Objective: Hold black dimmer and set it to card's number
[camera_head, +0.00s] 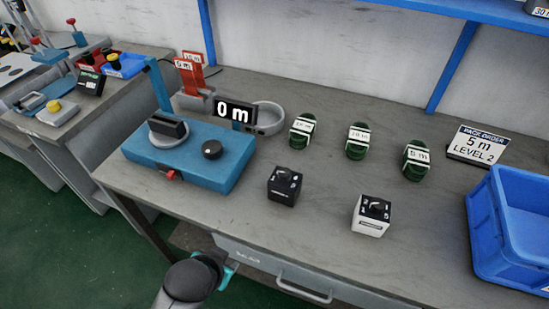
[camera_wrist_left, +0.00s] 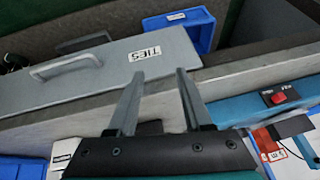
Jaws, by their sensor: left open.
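The black dimmer (camera_head: 285,186), a small dark box with a dial and white marks on top, stands upright on the bench. A white dimmer (camera_head: 371,215) with a black dial top stands to its right. The dial settings are too small to read surely. My left gripper (camera_head: 228,276) is low, in front of the bench edge, apart from both dimmers. In the left wrist view its fingers (camera_wrist_left: 160,78) are open and empty. My right gripper is not in view.
A blue machine (camera_head: 224,176) with a black knob and "0 m" display (camera_head: 235,111) stands left of the black dimmer. Several green labelled coils (camera_head: 358,140) lie behind the dimmers. A blue bin (camera_head: 512,198) is at right. A drawer (camera_wrist_left: 100,78) labelled "TIES" is below the bench top.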

